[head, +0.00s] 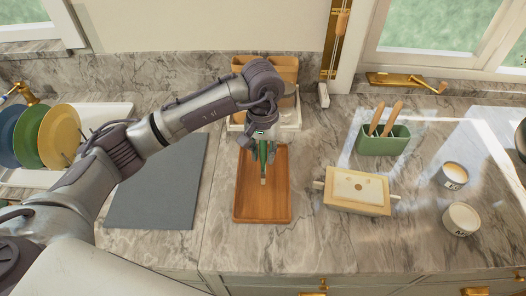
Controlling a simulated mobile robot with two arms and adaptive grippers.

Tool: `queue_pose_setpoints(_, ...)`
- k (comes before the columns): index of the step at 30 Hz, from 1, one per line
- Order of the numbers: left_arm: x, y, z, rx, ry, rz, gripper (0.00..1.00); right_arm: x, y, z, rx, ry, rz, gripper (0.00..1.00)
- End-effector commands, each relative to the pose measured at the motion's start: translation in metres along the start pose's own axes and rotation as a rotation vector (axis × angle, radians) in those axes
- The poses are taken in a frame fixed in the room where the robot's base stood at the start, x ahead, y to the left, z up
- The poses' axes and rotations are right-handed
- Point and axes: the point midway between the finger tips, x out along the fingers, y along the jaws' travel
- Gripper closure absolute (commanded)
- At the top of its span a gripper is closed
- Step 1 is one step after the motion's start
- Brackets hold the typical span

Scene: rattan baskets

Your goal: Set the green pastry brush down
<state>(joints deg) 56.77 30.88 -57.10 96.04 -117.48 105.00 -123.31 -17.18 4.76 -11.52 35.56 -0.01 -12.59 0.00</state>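The green pastry brush (263,157) is upright, with its green handle at the top and its pale bristle end pointing down. My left gripper (261,148) reaches in from the left and is shut on the brush's handle. The brush is over the wooden tray (248,201), in its upper middle part. I cannot tell whether the bristle end touches the tray. The gripper's fingers partly hide the handle. My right gripper is not in view.
A grey mat (160,190) lies left of the tray, beside a rack of coloured plates (60,135). To the right are a cream box with handles (357,191), a green container with wooden-handled tools (383,143) and two white pots (461,219). The tray's lower part is clear.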

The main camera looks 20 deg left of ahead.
Motion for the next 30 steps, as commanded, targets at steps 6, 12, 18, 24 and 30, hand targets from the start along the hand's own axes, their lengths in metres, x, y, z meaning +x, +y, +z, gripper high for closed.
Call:
queue_pose_setpoints(6, 0.0, 0.0, 0.0, -0.001, 0.0, 0.0, 0.57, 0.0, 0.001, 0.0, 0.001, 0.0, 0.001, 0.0)
queue_pose_setpoints(12, -0.004, 0.0, 0.0, -0.001, 0.0, 0.0, 0.57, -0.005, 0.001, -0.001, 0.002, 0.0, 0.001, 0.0)
queue_pose_setpoints(18, -0.03, 0.0, -0.002, 0.001, 0.008, 0.001, 0.57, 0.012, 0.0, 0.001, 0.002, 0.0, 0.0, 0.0)
queue_pose_setpoints(24, -0.075, 0.0, -0.001, 0.0, 0.007, 0.001, 0.57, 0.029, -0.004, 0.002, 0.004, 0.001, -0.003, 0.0)
queue_pose_setpoints(30, -0.111, 0.0, -0.001, 0.0, 0.004, -0.001, 0.57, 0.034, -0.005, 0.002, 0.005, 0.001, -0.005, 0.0)
